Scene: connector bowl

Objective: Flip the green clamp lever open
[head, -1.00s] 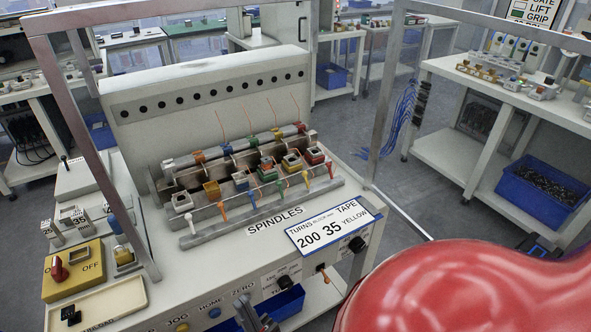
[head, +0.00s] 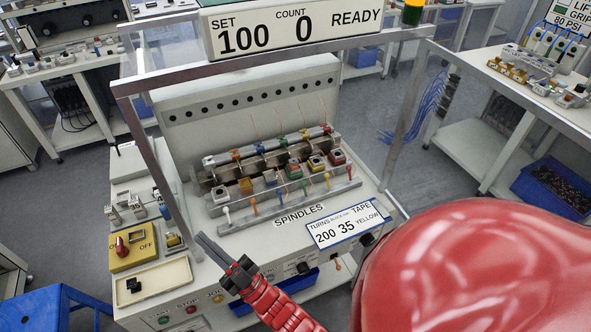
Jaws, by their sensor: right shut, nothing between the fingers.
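The green clamp lever (head: 305,187) is a small coloured lever in the front row on the winding machine, between the blue lever (head: 281,194) and the yellow lever (head: 327,179). It is small, and I cannot tell its exact angle. My left gripper is not in view.
A metal frame (head: 168,195) with uprights and a top bar surrounds the spindles, below a counter display (head: 297,30). A red knob on a yellow box (head: 130,250) and a cream tray (head: 160,283) lie left. A label plate (head: 345,224) is at the front right.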

